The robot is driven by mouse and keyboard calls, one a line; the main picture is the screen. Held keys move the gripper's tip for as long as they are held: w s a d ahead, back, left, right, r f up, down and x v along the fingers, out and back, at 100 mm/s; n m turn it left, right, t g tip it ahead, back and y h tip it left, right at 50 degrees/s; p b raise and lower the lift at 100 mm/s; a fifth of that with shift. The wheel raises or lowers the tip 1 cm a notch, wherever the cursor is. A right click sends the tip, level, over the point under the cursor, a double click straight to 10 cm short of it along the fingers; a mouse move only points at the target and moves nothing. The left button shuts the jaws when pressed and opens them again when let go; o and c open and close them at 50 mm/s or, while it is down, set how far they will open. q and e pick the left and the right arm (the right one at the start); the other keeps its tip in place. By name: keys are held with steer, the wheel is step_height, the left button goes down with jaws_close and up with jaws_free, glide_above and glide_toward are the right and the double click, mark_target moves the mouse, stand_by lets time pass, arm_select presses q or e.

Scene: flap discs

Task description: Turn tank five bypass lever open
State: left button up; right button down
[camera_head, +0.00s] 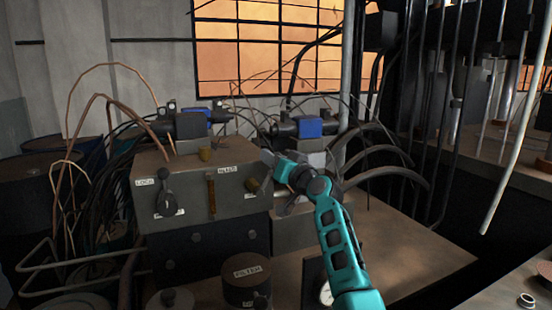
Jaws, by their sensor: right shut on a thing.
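My right gripper (271,162) is at the right end of a grey-brown valve block (190,195), its teal arm reaching in from the lower right. It is shut on a lever there, mostly hidden by the fingers and wrist. A small brass-coloured piece (252,185) shows just left of the fingers, above a partly covered label. A black lever (167,195) hangs on the left of the block's front, below a label that seems to read "LOCK". A brown upright handle (211,187) is in the middle. I cannot read any tank number. My left gripper is out of view.
Black hoses (395,180) curve behind and right of my wrist. Copper tubes (75,130) rise at the left. A round canister marked "FILTER" (246,283) stands in front of the block. Vertical rods hang at the right. The bench (415,245) is clear to the right of my forearm.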

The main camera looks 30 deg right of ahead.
steer(key=d+f+m+t+h+b, duration=0.1)
steer(key=d+f+m+h+b, duration=0.1)
steer(key=f+m, duration=0.4)
steer(key=shift+s+d+f+m+h+b, duration=0.15)
steer(key=shift+d+m+h+b, duration=0.25)
steer(key=shift+d+m+b, duration=1.6)
steer(key=shift+a+m+p, duration=0.65)
steer(key=shift+m+p, duration=0.35)
steer(key=shift+p, duration=0.15)
steer(key=c, duration=0.8)
jaws_free()
steer(key=shift+a+f, duration=0.1)
steer(key=shift+s+a+f+p, duration=0.1)
steer(key=shift+s+f+p, duration=0.15)
steer(key=shift+s, duration=0.95)
steer(key=shift+s+d+f+p, duration=0.1)
steer(key=shift+s+f+p, duration=0.1)
steer(key=shift+s, duration=1.05)
steer(key=shift+s+a+f+p, duration=0.15)
steer(key=shift+s+f, duration=0.1)
steer(key=shift+s, duration=0.95)
